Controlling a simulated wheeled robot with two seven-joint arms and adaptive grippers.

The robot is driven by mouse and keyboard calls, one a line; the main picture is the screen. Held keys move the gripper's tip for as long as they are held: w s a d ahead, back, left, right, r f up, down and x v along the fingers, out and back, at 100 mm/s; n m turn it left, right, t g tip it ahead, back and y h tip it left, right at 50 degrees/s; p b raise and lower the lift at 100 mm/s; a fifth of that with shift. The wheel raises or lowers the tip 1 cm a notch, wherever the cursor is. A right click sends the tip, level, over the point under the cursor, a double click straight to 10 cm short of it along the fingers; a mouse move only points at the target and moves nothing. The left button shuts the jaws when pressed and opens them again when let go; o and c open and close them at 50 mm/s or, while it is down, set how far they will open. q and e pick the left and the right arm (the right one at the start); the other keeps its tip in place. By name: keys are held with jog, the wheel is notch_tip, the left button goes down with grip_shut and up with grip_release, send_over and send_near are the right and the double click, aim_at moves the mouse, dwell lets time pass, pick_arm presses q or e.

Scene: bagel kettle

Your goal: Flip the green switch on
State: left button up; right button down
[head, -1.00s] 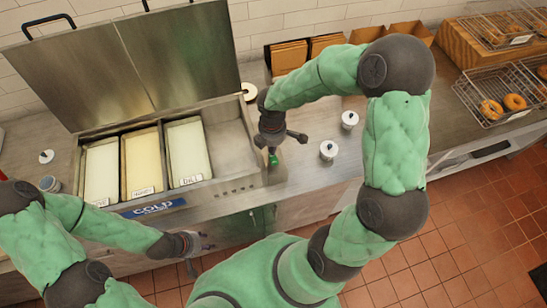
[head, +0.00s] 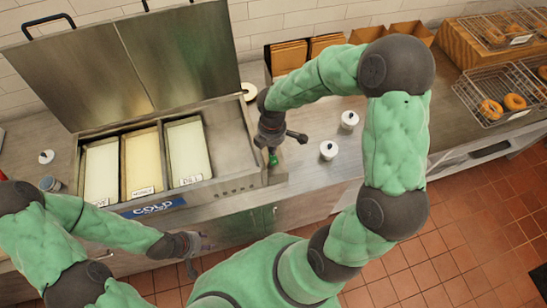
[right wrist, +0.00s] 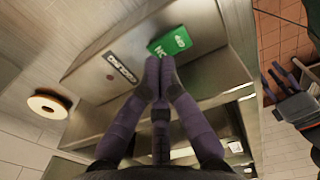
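The green switch (right wrist: 175,42) is a bright green piece with white marks, on a metal face in the right wrist view. My left gripper (head: 196,254) is open and empty in front of the counter.
The cold well (head: 222,157) holds several labelled tubs, with its metal lid (head: 185,50) raised behind. Two white-lidded canisters (head: 328,150) stand to the right of my right gripper. Bagel baskets (head: 490,95) are far right. A round tan-rimmed item (right wrist: 48,104) lies at left.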

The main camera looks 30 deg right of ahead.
jog(key=shift+f+b, duration=0.8)
jog(key=shift+f, duration=0.35)
dwell(0.6)
jog(key=shift+r, duration=0.15)
jog(key=shift+r+p, duration=3.1)
jog(key=shift+r, duration=0.35)
jog(key=shift+f, duration=0.1)
